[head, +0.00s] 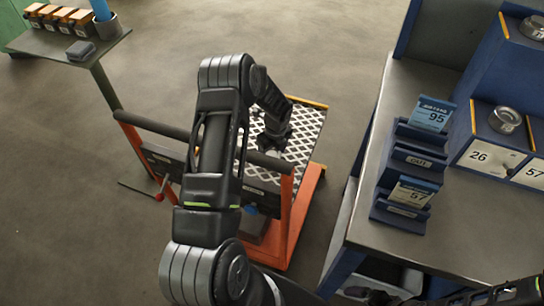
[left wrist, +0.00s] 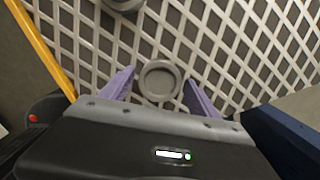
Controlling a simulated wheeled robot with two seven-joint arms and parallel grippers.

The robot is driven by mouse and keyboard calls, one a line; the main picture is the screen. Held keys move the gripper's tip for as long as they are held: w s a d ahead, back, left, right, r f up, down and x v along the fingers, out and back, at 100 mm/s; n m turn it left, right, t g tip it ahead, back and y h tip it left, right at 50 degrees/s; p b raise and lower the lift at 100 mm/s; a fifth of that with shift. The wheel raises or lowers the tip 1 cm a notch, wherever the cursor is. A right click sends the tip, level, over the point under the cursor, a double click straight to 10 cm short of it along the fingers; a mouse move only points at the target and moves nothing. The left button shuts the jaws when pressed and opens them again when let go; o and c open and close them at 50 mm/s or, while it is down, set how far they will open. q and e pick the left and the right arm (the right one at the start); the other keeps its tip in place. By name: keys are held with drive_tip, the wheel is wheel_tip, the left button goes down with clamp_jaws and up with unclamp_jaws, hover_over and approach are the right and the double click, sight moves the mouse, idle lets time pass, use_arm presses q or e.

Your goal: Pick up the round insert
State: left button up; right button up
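A round grey insert (left wrist: 160,80), a shallow ring with a recessed middle, lies on the white lattice in the left wrist view. My left gripper (left wrist: 159,77) is open, with a purple finger on each side of the insert in the picture and gaps between. I cannot tell whether the fingertips are down at its height. In the head view my left gripper (head: 273,140) is over the lattice tray (head: 305,125) of the orange cart; the arm hides much of this spot. At the bottom right, dark parts of my right arm show, with its gripper unclear.
Another round grey piece (left wrist: 124,3) is cut off at the top of the left wrist view. The cart's dark handle bar (head: 150,123) runs beneath my arm. Right stands a grey bench (head: 420,235) with blue card holders (head: 413,160) and a numbered box bearing a metal ring (head: 505,120).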

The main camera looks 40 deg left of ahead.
use_arm(q)
clamp_jaws()
idle(0.6)
